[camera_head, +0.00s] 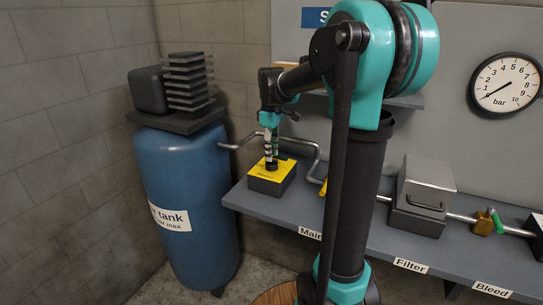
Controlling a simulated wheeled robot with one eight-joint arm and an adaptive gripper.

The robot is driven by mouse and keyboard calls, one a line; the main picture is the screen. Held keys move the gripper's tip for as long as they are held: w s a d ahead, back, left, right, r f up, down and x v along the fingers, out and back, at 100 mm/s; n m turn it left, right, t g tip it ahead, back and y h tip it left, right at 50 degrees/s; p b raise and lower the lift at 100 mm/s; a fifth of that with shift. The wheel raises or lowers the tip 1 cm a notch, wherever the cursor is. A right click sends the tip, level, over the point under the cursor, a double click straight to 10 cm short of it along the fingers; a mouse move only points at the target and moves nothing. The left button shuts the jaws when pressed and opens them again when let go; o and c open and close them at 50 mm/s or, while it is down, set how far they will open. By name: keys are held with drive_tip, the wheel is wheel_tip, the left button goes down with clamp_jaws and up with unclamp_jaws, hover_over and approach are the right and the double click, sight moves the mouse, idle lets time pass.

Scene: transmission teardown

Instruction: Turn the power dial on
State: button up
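The power box (270,187) is a dark box with a yellow top plate, on the left end of the grey bench. Writing that seems to read "Power" shows on the front of its yellow top. A small dark dial (271,166) stands on that top. My gripper (271,158) points straight down right over the dial, its fingertips at or just above it. The fingers look close together, but at this size I cannot tell whether they are shut, or touching the dial. The dial's marks and its setting are too small to read.
A blue tank (182,205) stands left of the bench. A pipe runs along the bench past a yellow handle (324,188), a grey filter box (424,196) and a green-handled valve (487,222).

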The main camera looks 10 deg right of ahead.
drive_tip(key=shift+f, duration=0.9)
clamp_jaws()
